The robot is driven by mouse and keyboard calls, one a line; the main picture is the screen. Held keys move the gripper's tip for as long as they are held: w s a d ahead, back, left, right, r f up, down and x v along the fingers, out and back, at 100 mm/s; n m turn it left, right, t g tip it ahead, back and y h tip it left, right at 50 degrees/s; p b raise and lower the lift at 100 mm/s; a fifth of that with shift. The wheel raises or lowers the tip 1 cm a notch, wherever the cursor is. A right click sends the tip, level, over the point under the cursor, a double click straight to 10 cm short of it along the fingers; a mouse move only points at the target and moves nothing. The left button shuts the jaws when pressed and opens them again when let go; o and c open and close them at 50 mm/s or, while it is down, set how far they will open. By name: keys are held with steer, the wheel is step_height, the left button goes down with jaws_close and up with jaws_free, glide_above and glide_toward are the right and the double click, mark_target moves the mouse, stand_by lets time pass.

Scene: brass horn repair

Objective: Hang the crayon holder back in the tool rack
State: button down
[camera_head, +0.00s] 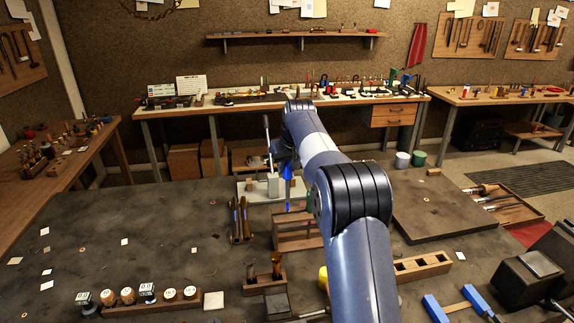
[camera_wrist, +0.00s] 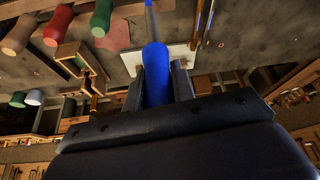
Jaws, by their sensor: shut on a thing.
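My gripper (camera_wrist: 158,76) is shut on the blue crayon holder (camera_wrist: 155,72). The jaws sit on either side of its thick blue body, and a thin grey shaft extends from it in the wrist view. In the head view, the crayon holder (camera_head: 288,187) hangs roughly upright below my wrist, above the bench. The open wooden tool rack (camera_head: 298,243) stands just below and slightly right of it. The crayon holder's lower end appears close to the rack's top bar; I cannot tell whether they touch. My arm hides part of the rack's right side.
Dark rods (camera_head: 240,222) lie left of the rack. A lever device on a white plate (camera_head: 250,190) stands behind. A small wooden block (camera_head: 262,283) with upright tools is in front, and a slotted wooden block (camera_head: 424,266) lies right. The bench's left middle is mostly clear.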

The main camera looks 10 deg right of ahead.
mark_target(288, 197)
steer(key=shift+f, duration=0.15)
steer(key=shift+f+b, duration=1.15)
steer(key=shift+f, duration=0.8)
steer(key=shift+p, duration=0.9)
stand_by(0.4)
steer(key=shift+f+b, duration=2.75)
steer(key=shift+f, duration=1.95)
steer(key=c, duration=1.1)
jaws_free()
steer(key=shift+r, duration=0.1)
